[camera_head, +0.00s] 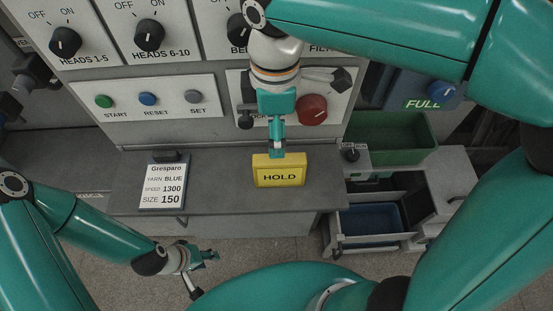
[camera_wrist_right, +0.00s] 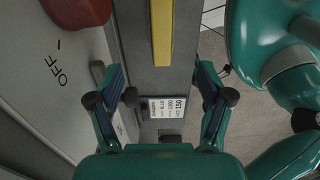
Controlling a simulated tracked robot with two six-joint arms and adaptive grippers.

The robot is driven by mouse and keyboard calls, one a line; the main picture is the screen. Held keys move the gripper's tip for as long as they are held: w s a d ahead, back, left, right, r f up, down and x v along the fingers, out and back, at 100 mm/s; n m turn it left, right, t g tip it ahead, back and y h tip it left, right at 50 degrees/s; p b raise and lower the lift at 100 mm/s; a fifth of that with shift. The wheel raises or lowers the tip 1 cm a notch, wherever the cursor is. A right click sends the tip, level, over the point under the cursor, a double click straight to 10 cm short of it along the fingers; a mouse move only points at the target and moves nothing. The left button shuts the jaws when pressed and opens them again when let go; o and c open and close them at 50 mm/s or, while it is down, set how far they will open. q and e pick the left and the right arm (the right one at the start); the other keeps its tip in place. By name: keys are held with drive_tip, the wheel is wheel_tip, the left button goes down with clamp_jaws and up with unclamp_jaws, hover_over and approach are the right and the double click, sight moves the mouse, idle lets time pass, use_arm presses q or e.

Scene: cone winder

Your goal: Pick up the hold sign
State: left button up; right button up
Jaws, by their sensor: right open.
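The yellow hold sign (camera_head: 279,171) stands on the grey shelf, its black "HOLD" lettering facing me. My right gripper (camera_head: 278,150) is directly over its top edge in the head view. In the right wrist view the gripper (camera_wrist_right: 160,88) is open, with its fingers wide apart. The sign shows there as a yellow strip (camera_wrist_right: 162,32) at the top, between the lines of the two fingers and touching neither. Whether the fingertips reach down past its top edge is hard to tell. My left gripper (camera_head: 207,256) is low in front of the shelf, away from the sign, its opening unclear.
A grey shelf (camera_head: 228,178) bears the sign and a white label card (camera_head: 164,186) to its left. Behind is a panel with knobs, buttons and a red knob (camera_head: 312,109). A green bin (camera_head: 395,138) and a blue bin (camera_head: 370,219) are at the right.

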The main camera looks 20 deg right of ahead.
sight(279, 169)
drive_tip(key=f, duration=0.9)
drive_tip(key=shift+s+d+f, duration=0.2)
drive_tip(key=shift+s+d, duration=0.1)
drive_tip(key=shift+f, duration=2.6)
drive_tip(key=shift+w, duration=0.1)
drive_tip(key=c, duration=1.3)
drive_tip(key=shift+r, duration=0.15)
